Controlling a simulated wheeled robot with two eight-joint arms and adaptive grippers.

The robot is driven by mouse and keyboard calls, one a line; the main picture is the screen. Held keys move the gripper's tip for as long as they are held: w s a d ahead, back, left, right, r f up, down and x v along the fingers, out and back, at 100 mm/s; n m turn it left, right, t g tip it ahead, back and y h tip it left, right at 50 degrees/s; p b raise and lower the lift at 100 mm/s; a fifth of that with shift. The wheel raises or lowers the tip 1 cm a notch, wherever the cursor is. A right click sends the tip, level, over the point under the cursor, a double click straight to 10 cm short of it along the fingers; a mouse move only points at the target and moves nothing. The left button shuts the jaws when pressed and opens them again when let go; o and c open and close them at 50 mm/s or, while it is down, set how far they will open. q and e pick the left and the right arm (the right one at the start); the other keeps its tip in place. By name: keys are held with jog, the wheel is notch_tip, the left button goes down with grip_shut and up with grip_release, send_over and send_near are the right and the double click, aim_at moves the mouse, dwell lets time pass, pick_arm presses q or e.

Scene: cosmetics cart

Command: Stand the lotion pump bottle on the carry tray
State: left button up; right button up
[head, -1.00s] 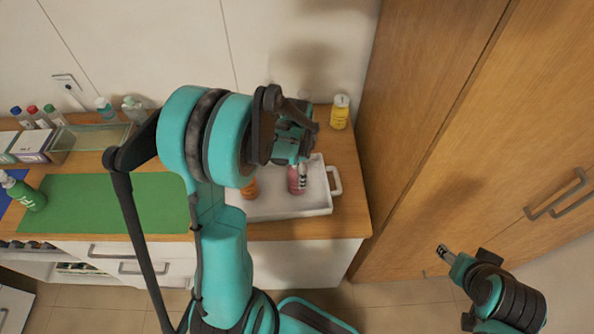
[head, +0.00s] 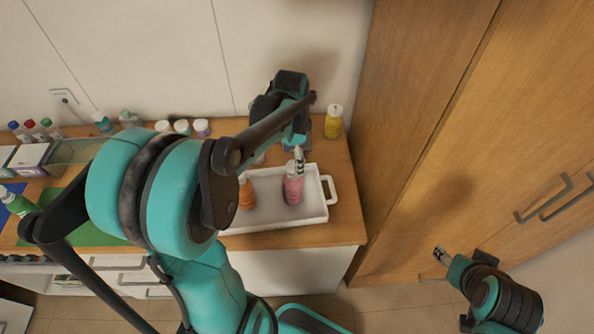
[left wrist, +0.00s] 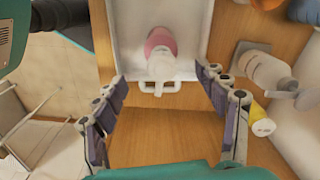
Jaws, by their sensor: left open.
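The lotion pump bottle, pink with a white pump head (head: 293,190), stands upright on the white carry tray (head: 275,226), near its handle end. In the left wrist view the pink bottle (left wrist: 158,42) is seen from above, between and beyond the open fingers. My left gripper (head: 298,158) is open and empty, above and close to the pump head; it also shows in the left wrist view (left wrist: 162,78). The fingers appear clear of the bottle. My right gripper (head: 441,254) is low at the right, away from the counter, and its jaw opening is too small to read.
An orange bottle (head: 246,194) stands on the tray, left of the pink one. A yellow bottle (head: 333,121) stands behind the tray. A white bottle (left wrist: 268,72) is beside the tray in the left wrist view. A tall wooden cabinet (head: 440,140) bounds the right side.

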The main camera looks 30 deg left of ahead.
pick_arm(q)
jog(key=s+d+r+n+t, duration=0.4)
jog(key=s+d+n+t, duration=0.3)
jog(key=s+d, duration=0.3)
jog(key=shift+s+d+r+n, duration=0.15)
jog(key=shift+s+r+n, duration=0.25)
jog(key=shift+s+n, duration=0.15)
jog(key=shift+w, duration=0.1)
notch_tip(320, 180, down, 14)
jog(key=b, duration=1.4)
jog(key=shift+f, duration=0.1)
